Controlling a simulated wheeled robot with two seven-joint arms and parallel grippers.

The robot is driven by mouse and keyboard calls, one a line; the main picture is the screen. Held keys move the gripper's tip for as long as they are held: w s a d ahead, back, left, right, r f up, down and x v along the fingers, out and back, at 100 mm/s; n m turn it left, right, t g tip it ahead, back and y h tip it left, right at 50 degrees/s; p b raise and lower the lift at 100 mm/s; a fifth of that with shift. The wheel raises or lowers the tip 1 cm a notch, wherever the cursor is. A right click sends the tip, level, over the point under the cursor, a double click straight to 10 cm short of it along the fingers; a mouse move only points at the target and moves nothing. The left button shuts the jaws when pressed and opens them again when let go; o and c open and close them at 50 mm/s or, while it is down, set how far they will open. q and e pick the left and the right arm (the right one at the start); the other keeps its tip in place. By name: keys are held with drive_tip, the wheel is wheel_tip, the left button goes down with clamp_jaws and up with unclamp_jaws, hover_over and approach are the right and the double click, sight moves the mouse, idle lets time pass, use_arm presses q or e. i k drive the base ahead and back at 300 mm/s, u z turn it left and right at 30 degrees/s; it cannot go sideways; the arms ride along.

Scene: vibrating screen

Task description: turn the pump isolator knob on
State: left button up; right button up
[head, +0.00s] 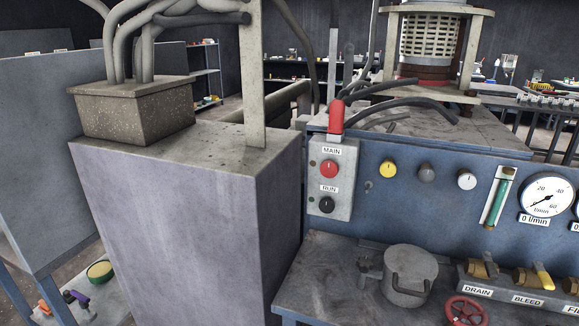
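A light grey control box (345,203) is fixed to the left end of the blue panel. It carries a red round knob (329,169) under a MAIN label and a black round knob (326,205) under a RUN label. The red knob has a short white mark. A red handle (336,118) stands upright at the top of the box. No label reading pump isolator can be made out, so I cannot tell which control bears that name. Neither of my grippers is in view.
A tall grey cabinet (180,220) stands close left of the control box. Yellow (388,169), grey (426,172) and white (466,180) knobs and a 0 l/min gauge (547,196) sit further right. A lidded pot (409,275), red handwheel (466,311) and DRAIN valve (482,268) lie below.

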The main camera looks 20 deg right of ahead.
sight(328, 168)
drive_tip(key=u, duration=1.1)
drive_tip(key=i, duration=1.4)
drive_tip(key=z, duration=2.5)
